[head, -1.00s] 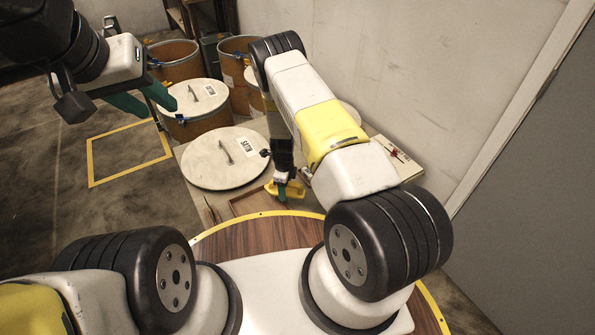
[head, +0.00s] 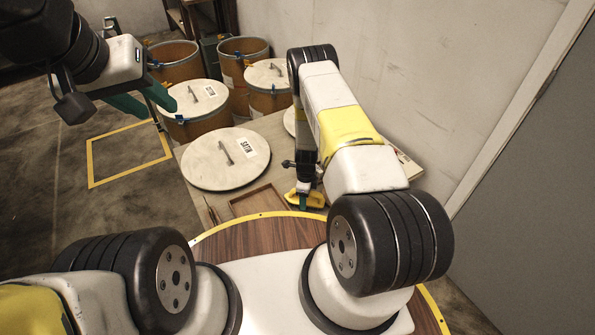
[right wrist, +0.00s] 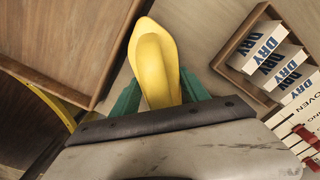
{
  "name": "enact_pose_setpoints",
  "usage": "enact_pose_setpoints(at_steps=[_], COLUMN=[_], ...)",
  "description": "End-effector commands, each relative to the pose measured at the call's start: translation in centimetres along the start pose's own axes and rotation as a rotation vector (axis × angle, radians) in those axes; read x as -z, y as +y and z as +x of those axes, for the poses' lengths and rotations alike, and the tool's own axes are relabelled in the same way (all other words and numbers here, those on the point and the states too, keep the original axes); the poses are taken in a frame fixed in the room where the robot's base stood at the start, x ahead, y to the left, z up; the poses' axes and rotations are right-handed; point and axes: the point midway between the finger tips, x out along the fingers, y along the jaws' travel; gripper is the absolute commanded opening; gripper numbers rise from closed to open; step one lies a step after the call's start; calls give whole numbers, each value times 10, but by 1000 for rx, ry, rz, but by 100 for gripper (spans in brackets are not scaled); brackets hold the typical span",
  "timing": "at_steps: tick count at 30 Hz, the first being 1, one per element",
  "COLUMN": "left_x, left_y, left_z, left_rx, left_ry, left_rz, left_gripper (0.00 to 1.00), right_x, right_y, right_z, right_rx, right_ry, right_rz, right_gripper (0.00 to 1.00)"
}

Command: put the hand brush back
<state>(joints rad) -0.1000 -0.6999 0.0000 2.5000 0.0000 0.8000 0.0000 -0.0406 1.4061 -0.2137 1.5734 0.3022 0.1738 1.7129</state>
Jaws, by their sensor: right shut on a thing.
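The hand brush has a yellow handle and shows in the right wrist view (right wrist: 155,62). My right gripper (right wrist: 160,93) is shut on it, a green finger on each side of the yellow part. In the head view the brush (head: 316,199) is partly hidden by my right arm, near the curved yellow table edge. It is just right of a shallow wooden tray (head: 232,210), which also shows at upper left in the right wrist view (right wrist: 58,35). I cannot tell if the brush touches the surface. My left gripper (head: 143,102) is open and empty, far left near the drums.
Several lidded drums (head: 197,100) stand behind. A box of DRY packets (right wrist: 235,55) is at right in the wrist view. The wall bounds the right side.

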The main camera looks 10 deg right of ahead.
Motion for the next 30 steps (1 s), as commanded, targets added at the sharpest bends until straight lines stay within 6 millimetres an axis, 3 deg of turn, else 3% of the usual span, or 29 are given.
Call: enact_pose_setpoints(at_steps=[3, 4, 7, 16, 20, 30], left_x=[0, 0, 0, 0, 0, 0], left_y=[0, 0, 0, 0, 0, 0], left_z=[0, 0, 0, 0, 0, 0], left_rx=[0, 0, 0, 0, 0, 0], left_ry=[0, 0, 0, 0, 0, 0], left_rz=[0, 0, 0, 0, 0, 0], left_gripper=[36, 36, 36, 36, 36, 36], right_x=[0, 0, 0, 0, -1, -1], right_y=[0, 0, 0, 0, -1, -1], right_z=[3, 3, 2, 2, -8, -77], right_rx=[-1, -1, -1, 0, 2, 3], right_ry=[1, 1, 0, 0, -1, -1], right_rz=[0, 0, 0, 0, 0, 0], right_gripper=[15, 57, 75, 75, 75, 75])
